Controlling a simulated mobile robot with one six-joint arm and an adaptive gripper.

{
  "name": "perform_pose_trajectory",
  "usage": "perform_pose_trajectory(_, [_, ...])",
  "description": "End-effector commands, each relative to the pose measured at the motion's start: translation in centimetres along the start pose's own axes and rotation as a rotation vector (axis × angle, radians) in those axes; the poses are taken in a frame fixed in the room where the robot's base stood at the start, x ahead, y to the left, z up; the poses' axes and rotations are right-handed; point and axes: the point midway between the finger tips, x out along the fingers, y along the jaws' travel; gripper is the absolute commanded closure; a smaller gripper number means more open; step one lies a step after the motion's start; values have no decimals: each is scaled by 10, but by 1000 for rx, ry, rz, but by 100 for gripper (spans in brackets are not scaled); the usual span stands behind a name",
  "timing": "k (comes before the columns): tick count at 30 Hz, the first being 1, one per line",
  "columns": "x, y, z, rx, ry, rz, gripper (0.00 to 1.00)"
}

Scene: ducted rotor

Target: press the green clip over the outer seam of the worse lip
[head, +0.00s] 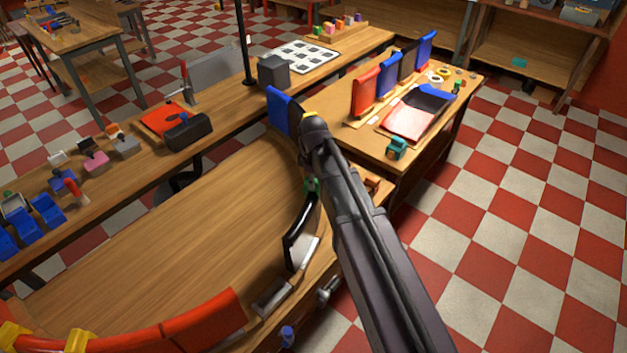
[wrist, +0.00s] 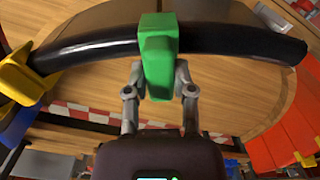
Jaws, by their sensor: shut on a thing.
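The green clip (wrist: 157,50) is between the fingers of my gripper (wrist: 158,78), which is shut on it. In the wrist view the clip overlaps the middle of a curved black lip (wrist: 225,42), and its top reaches past the lip's far edge. I cannot tell whether it is fully seated or only touching. My gripper is mostly hidden there behind the arm. The seam under the clip is hidden.
A yellow clip (wrist: 22,75) sits at the black lip's left end in the wrist view. Red lip segments (head: 205,318) with yellow clips (head: 78,341) line the ring's near edge. A side bench (head: 430,125) holds coloured panels and a tray. The ring's wooden middle (head: 170,250) is clear.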

Motion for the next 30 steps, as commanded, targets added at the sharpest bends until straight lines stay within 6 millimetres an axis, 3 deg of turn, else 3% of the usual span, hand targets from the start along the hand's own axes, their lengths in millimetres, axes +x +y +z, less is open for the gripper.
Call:
perform_pose_trajectory(7, [11,0,0,1,0,0,100])
perform_pose_trajectory(30, [14,1,2,3,0,0,100])
